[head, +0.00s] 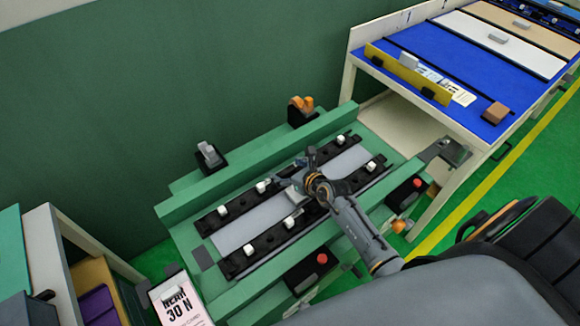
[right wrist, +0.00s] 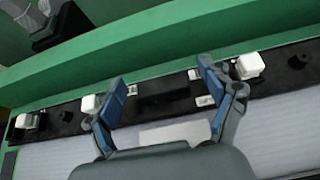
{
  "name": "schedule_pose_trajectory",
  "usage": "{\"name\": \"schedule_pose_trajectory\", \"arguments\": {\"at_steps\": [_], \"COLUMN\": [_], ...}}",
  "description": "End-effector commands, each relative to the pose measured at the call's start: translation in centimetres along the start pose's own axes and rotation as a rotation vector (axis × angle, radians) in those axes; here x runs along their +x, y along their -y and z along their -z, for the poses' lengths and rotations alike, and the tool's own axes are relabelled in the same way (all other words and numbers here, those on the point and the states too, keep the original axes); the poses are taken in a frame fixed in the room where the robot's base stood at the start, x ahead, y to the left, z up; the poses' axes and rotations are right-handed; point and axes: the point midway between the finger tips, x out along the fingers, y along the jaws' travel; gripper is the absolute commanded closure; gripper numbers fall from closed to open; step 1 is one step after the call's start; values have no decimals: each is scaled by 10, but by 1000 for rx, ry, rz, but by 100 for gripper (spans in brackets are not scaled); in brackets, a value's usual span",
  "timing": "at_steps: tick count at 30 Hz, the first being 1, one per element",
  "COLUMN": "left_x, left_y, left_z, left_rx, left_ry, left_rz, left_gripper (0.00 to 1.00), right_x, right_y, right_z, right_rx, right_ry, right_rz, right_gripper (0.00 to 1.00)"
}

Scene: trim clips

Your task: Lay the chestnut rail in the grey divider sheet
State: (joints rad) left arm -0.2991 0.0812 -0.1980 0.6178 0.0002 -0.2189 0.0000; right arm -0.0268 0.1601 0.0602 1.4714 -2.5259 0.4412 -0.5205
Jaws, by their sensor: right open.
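The grey divider sheet (head: 238,230) lies flat in the green fixture between two black strips with white clips. A pale block (head: 298,196) stands on it. In the right wrist view the sheet (right wrist: 275,125) runs below the far strip. My right gripper (head: 304,172) is over the middle of the sheet. In the right wrist view its fingers (right wrist: 162,80) are apart with nothing held, facing the far black strip (right wrist: 165,88). I cannot make out a chestnut rail; a small brown block (head: 495,112) sits on the blue table. My left gripper is out of view.
The blue-topped table (head: 470,85) at upper right carries a yellow bar (head: 408,73) and pale panels. A grey holder (head: 209,156) and one with an orange piece (head: 301,108) stand behind the fixture. A sign (head: 178,302) is at lower left.

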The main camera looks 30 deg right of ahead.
Motion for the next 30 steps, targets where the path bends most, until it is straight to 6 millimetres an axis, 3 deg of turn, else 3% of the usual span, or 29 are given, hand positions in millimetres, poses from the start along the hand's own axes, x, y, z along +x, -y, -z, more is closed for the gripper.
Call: {"name": "schedule_pose_trajectory", "arguments": {"at_steps": [5,19,24,30], "left_x": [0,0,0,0], "left_y": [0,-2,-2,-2], "left_z": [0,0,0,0], "left_rx": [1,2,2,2], "left_ry": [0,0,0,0], "left_rz": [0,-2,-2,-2], "left_gripper": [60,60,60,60], "right_x": [-15,-103,-117,-120], "right_y": [0,0,0,0], "right_z": [0,0,-1,-1], "right_rx": [0,0,0,0], "right_ry": [1,2,3,4], "right_rz": [0,1,1,1], "right_gripper": [18,18,18,18]}}
